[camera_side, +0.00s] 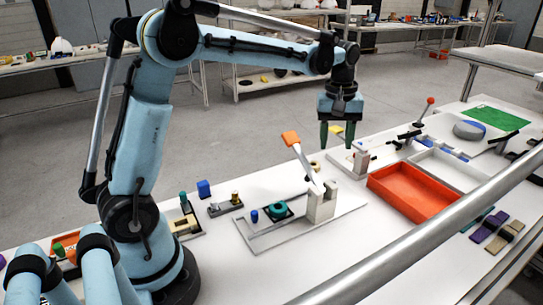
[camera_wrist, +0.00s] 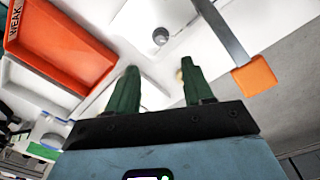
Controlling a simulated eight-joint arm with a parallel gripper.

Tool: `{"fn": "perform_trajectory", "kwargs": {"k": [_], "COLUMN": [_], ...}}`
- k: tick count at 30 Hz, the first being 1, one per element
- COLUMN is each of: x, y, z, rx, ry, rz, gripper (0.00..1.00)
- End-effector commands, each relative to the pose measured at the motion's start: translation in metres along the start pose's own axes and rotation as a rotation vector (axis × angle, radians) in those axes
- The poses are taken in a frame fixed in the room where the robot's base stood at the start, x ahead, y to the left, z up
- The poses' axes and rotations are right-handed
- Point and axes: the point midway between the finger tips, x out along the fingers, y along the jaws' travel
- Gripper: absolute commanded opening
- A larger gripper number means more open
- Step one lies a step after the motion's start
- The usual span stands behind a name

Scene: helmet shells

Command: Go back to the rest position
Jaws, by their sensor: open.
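My gripper (camera_side: 337,135) hangs over the far side of the white table in the side view, its green fingers pointing down. It is open and empty. In the wrist view its two green fingers (camera_wrist: 158,88) stand apart with nothing between them. A lever with an orange handle (camera_side: 291,138) rises from a pale block to the left of the gripper. The same orange handle (camera_wrist: 254,76) shows to the right of the fingers in the wrist view, apart from them.
A red-orange tray (camera_side: 412,191) lies right of my gripper, also seen in the wrist view (camera_wrist: 60,45). A fixture plate (camera_side: 262,240) holds a teal ring (camera_side: 279,210). A red-knobbed lever (camera_side: 430,101) stands farther right. A grey rail (camera_side: 430,238) crosses the foreground.

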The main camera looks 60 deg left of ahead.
Motion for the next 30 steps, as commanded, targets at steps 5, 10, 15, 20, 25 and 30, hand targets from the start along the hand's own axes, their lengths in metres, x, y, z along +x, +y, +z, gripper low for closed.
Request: {"fn": "perform_trajectory", "kwargs": {"k": [5,10,15,20,25,30], "x": [-0.020,-0.031,-0.033,-0.026,-0.013,-0.003], "y": [-0.017,-0.035,-0.056,-0.076,-0.093,-0.102], "z": [0.029,0.057,0.085,0.109,0.129,0.140], "rx": [0.174,0.355,0.531,0.692,0.843,0.933], "ry": [0.070,0.154,0.248,0.345,0.444,0.508], "rz": [0.073,0.139,0.197,0.241,0.272,0.287], "gripper": [0.51,0.51,0.51,0.51,0.51,0.51]}}
